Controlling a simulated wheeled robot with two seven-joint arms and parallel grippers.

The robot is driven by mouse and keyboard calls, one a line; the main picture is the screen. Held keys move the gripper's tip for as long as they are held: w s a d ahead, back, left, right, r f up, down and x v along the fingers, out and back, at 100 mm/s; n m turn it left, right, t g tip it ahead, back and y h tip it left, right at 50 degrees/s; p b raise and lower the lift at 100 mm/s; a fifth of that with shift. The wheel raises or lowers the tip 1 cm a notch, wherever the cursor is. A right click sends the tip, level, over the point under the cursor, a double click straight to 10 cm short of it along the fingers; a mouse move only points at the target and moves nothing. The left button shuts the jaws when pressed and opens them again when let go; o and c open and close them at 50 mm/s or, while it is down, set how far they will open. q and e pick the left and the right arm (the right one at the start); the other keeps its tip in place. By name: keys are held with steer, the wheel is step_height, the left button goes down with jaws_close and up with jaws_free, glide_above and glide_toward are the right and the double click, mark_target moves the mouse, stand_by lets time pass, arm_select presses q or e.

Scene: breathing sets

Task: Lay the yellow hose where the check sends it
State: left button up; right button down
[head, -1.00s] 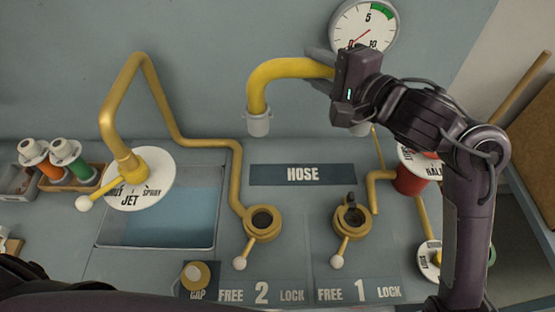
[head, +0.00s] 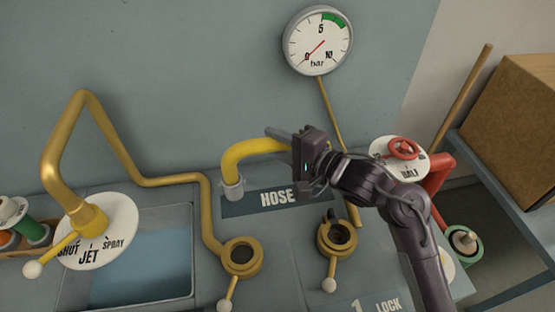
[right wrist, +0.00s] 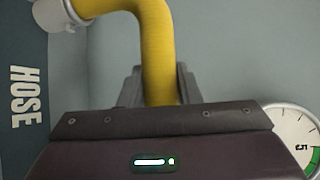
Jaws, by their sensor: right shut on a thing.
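The yellow hose (head: 245,150) is bent, with a pale grey coupling (head: 232,190) pointing down at its left end. My right gripper (head: 288,143) is shut on the hose; the hose (right wrist: 158,60) runs between its fingers in the right wrist view. The coupling is beside the left end of the dark HOSE plate (head: 240,207); I cannot tell whether it touches. The hose's other end is hidden behind my gripper. Left brass socket (head: 242,257) and right brass socket (head: 337,236) stand in front, both without a hose. The gauge (head: 318,40) has its needle near 0. My left gripper is out of view.
A white JET dial (head: 97,232) and a basin (head: 145,262) are at left. Each socket has a white-knobbed lever, one knob (head: 329,285) above the "1 LOCK" marking. A brown box (head: 515,105) stands far right.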

steer(key=shift+f, duration=2.25)
steer(key=c, duration=1.1)
jaws_free()
steer(key=shift+f, duration=0.1)
steer(key=shift+o, duration=0.2)
steer(key=v, duration=1.2)
steer(key=shift+b, duration=0.4)
